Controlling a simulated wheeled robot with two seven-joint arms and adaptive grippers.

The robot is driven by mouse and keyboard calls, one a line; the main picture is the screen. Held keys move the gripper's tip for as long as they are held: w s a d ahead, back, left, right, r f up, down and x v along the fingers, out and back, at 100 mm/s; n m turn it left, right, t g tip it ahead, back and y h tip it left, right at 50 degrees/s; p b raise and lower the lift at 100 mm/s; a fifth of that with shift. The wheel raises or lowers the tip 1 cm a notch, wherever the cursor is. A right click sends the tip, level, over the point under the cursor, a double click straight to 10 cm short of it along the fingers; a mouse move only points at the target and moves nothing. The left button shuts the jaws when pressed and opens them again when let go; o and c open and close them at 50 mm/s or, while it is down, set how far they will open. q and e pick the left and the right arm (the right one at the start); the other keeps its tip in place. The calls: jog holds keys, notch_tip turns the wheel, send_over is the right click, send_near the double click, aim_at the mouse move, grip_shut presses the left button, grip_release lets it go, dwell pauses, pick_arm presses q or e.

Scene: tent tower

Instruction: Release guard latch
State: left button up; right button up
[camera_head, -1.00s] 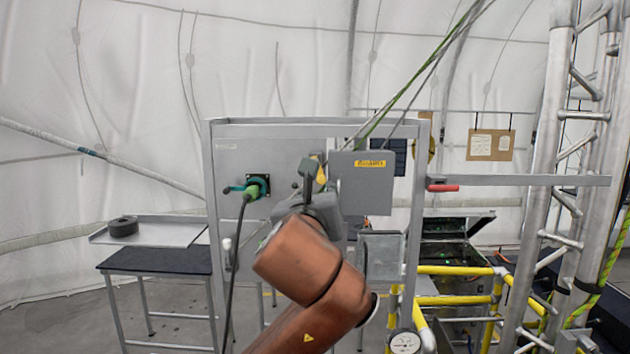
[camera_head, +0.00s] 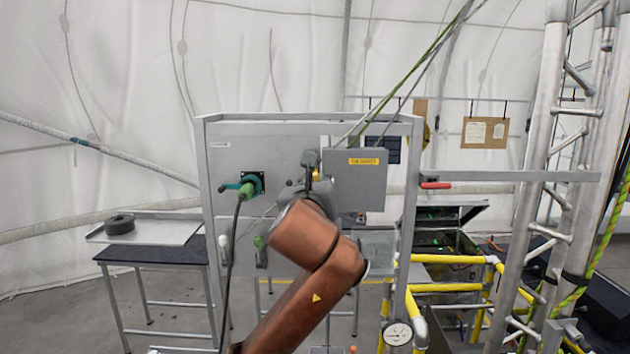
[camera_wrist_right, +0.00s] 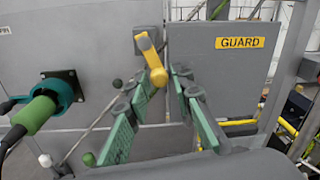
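The guard (camera_head: 357,190) is a grey box-like cover with a yellow label on the upright panel; in the wrist view it reads GUARD (camera_wrist_right: 212,70). A yellow latch handle (camera_wrist_right: 148,55) hangs from a dark pivot just left of the guard. In the head view a bit of yellow (camera_head: 316,174) shows there. My right gripper (camera_wrist_right: 169,76) is open, its green-padded fingers pointing at the panel. The latch's lower end lies near the left fingertip; I cannot tell whether they touch. In the head view my right arm largely hides this gripper. My left gripper is not in view.
A green plug with a black cable (camera_head: 247,190) sits in a teal socket left of the gripper. White-knobbed and green-knobbed levers (camera_head: 261,243) stand below. A red-handled bar (camera_head: 435,185) is at the right, with yellow rails (camera_head: 450,288) below.

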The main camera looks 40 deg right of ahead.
grip_shut()
jog(key=m+b, duration=0.1)
jog(key=b, duration=0.1)
jog(key=m+b, duration=0.1)
jog(key=shift+w+a+b, duration=0.3)
jog(key=shift+a+b, duration=0.05)
jog(key=shift+b, duration=0.05)
jog(key=shift+o, duration=0.4)
grip_release()
